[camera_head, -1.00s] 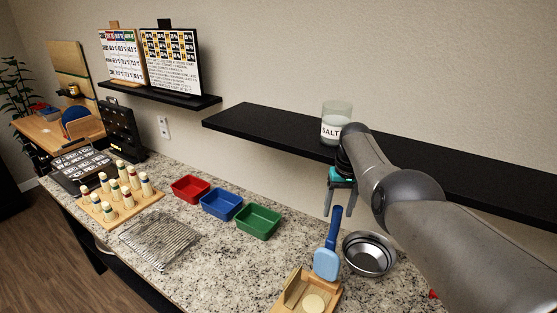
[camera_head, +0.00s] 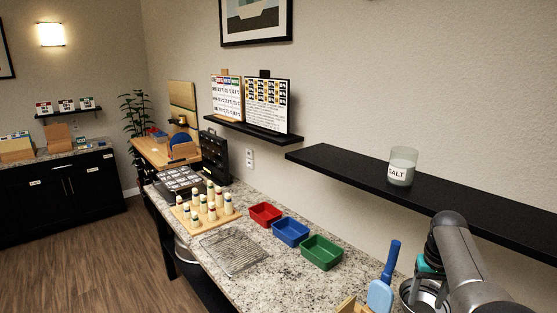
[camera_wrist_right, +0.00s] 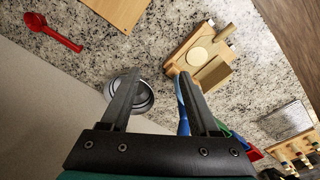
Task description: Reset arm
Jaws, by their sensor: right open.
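My right gripper (camera_wrist_right: 158,76) is open and empty. In the wrist view its two fingers reach over the counter, with the metal bowl (camera_wrist_right: 140,97) behind the left finger and a blue-handled tool (camera_wrist_right: 181,108) behind the right one. In the head view my right arm comes in at the lower right, and the teal part of the gripper is in front of the metal bowl (camera_head: 409,293). The fingertips are hard to make out there. My left gripper is in neither view.
A salt jar (camera_head: 402,166) stands on the black wall shelf (camera_head: 340,170). Red (camera_head: 265,214), blue (camera_head: 290,231) and green bins (camera_head: 321,252) line the counter. The blue scoop (camera_head: 380,294) stands left of the bowl. A red spoon (camera_wrist_right: 52,32) lies on the counter.

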